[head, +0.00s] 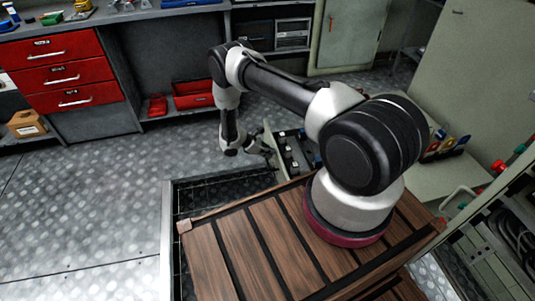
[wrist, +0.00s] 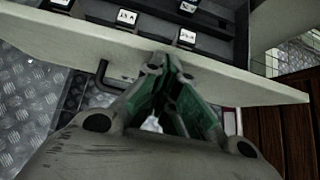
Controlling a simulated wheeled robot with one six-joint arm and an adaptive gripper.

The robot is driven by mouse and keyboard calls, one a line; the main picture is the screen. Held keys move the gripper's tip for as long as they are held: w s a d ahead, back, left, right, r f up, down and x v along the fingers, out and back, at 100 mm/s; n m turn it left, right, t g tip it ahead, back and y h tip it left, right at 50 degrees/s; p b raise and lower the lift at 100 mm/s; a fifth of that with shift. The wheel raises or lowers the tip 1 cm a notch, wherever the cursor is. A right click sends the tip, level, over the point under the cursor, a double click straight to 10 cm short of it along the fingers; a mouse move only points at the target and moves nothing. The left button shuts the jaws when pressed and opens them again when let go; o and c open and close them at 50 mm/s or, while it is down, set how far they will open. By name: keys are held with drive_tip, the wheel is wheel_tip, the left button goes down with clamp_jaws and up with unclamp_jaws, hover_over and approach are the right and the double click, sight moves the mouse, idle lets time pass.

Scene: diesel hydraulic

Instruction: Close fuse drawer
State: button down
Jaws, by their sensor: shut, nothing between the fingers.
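The fuse drawer (head: 270,137) stands pulled out below my arm in the head view, partly hidden by the arm. In the wrist view its pale front panel (wrist: 245,83) crosses the picture, with a dark bent handle (wrist: 103,75) on the left. Labelled fuses (wrist: 127,17) sit in the dark inside of the drawer behind the panel. My gripper (wrist: 166,62) is shut and empty, its fingertips at the outer side of the front panel, right of the handle. I cannot tell whether they touch it. In the head view my gripper (head: 264,154) is small beside the drawer front.
A workbench with red drawers (head: 60,75) stands at the far left, with a red toolbox (head: 193,95) on a low shelf. A pale cabinet (head: 465,60) with red and green controls is at the right. The metal floor (head: 100,190) at the left is clear.

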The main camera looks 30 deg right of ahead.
drive_tip(key=s+d, duration=0.2)
drive_tip(key=d, duration=1)
drive_tip(key=s+d, duration=0.3)
drive_tip(key=d, duration=1)
drive_tip(key=shift+d, duration=0.15)
drive_tip(key=shift+s, duration=0.1)
